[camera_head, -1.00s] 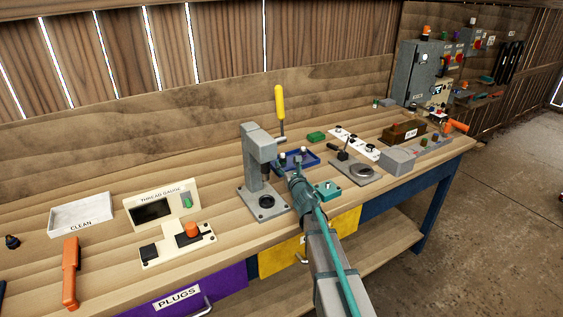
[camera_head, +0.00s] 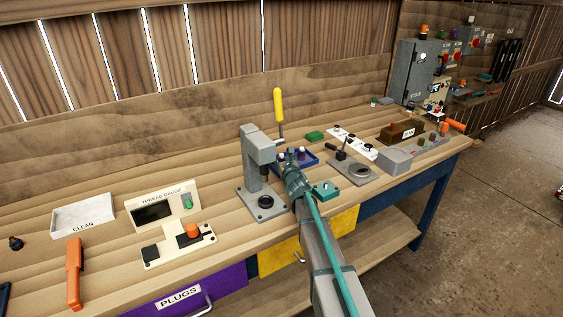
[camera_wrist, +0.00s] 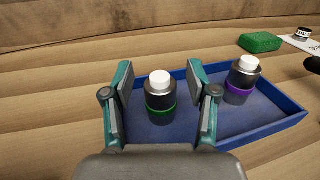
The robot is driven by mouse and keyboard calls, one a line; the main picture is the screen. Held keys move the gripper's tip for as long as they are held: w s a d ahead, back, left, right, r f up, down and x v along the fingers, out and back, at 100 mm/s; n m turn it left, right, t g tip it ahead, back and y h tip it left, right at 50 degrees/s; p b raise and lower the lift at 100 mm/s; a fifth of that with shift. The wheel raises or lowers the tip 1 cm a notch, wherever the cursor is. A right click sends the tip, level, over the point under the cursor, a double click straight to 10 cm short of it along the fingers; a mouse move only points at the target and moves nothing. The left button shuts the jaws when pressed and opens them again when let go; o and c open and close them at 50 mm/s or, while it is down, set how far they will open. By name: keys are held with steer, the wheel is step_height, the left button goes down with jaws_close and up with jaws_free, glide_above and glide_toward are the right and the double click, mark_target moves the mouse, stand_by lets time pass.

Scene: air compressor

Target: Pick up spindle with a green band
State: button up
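The spindle with a green band (camera_wrist: 161,97) stands upright in a blue tray (camera_wrist: 262,128). It has a dark body and a white top. My gripper (camera_wrist: 161,88) is open in the wrist view, with one finger on each side of this spindle and gaps between. A second spindle with a purple band (camera_wrist: 241,80) stands in the same tray, to the right of the right finger. In the head view my gripper (camera_head: 291,165) is over the near side of the blue tray (camera_head: 310,158), and my arm hides part of the tray.
A grey press (camera_head: 258,170) with a yellow-handled lever (camera_head: 279,110) stands just left of the tray. A green block (camera_wrist: 262,42) lies behind the tray.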

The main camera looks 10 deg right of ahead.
jaws_close()
steer(key=shift+r, duration=0.1)
